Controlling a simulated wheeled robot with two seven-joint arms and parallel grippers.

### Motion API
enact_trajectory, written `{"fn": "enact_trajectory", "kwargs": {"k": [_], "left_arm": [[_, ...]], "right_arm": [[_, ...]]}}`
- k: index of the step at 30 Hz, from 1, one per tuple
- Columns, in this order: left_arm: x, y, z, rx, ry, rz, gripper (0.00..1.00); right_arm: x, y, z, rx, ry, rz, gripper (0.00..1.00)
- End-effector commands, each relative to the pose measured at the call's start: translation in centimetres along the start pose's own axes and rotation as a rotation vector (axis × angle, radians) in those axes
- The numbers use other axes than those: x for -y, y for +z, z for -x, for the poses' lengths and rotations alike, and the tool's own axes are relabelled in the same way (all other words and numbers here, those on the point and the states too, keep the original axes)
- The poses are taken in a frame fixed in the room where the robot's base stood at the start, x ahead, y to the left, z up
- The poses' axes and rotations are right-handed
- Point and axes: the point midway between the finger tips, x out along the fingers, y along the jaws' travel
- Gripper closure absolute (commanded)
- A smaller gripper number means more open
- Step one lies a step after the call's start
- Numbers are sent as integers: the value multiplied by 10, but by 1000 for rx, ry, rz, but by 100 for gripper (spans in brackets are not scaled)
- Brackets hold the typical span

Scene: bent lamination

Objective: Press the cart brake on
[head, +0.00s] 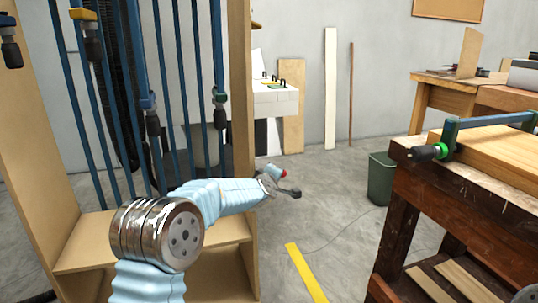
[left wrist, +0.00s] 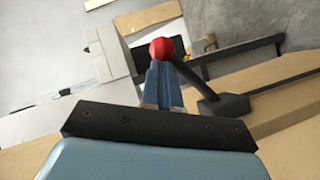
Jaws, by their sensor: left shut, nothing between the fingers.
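A red ball knob (left wrist: 162,47) tops a dark lever (left wrist: 192,78) that slopes to a black pivot block (left wrist: 224,107) in the left wrist view. The knob also shows small in the head view (head: 283,173), just right of a wooden clamp rack (head: 241,110). I cannot tell whether the rack is the cart. My left gripper (left wrist: 160,68) is shut and empty, its blue fingertips right at the knob. I cannot tell whether they touch it. In the head view my left arm reaches across the rack's front to the knob. My right gripper is out of view.
Blue bar clamps (head: 152,122) hang in the rack. A workbench (head: 460,185) with a clamped board stands at the right, a green bin (head: 382,178) beside it. Yellow tape (head: 305,272) marks the floor. The grey floor between rack and bench is open.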

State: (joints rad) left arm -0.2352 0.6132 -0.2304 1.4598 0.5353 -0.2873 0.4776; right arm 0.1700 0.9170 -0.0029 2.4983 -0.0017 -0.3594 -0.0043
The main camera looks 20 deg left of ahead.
Motion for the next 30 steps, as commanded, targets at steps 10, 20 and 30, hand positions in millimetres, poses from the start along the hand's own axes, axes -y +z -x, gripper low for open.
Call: {"fn": "enact_trajectory", "kwargs": {"k": [10, 20, 30], "left_arm": [[9, 16, -12, 0, -145, -211, 100], [33, 37, -25, -1, -139, -208, 100], [49, 49, -32, 1, -135, -206, 100]], "right_arm": [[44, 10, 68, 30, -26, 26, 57], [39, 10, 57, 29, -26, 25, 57], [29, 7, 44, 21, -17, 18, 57]]}}
